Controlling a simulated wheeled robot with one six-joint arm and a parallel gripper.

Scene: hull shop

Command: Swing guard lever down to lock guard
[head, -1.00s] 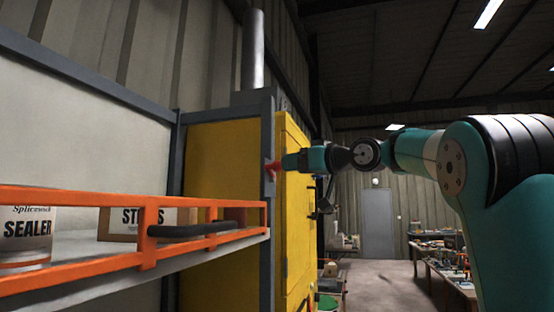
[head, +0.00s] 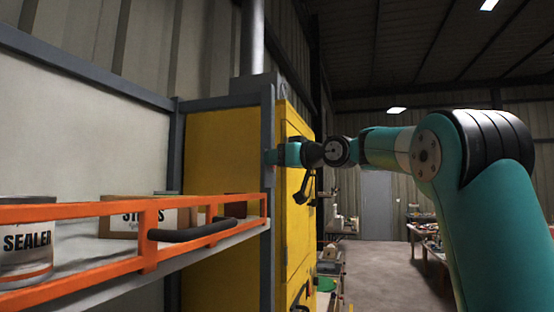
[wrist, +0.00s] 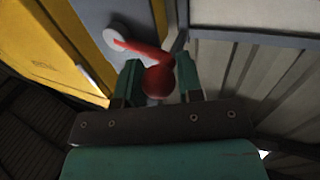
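The guard lever (wrist: 138,53) is a red arm running from a pale round pivot on a grey post to a red ball knob (wrist: 158,80). In the wrist view it slants from the pivot at upper left down to the knob. My gripper (wrist: 159,78) has one teal finger on each side of the knob, both seemingly touching it. In the head view my gripper (head: 271,157) reaches the grey post beside the yellow cabinet, and it hides the lever there. An orange guard rail (head: 75,212) with a dark handle (head: 190,231) runs along the shelf front.
A sealer can (head: 27,240) and a box (head: 128,217) stand on the shelf behind the rail. The yellow cabinet (head: 222,155) stands behind the grey post (head: 267,215). Workbenches line the far right. Open floor (head: 388,270) lies to the right of the cabinet.

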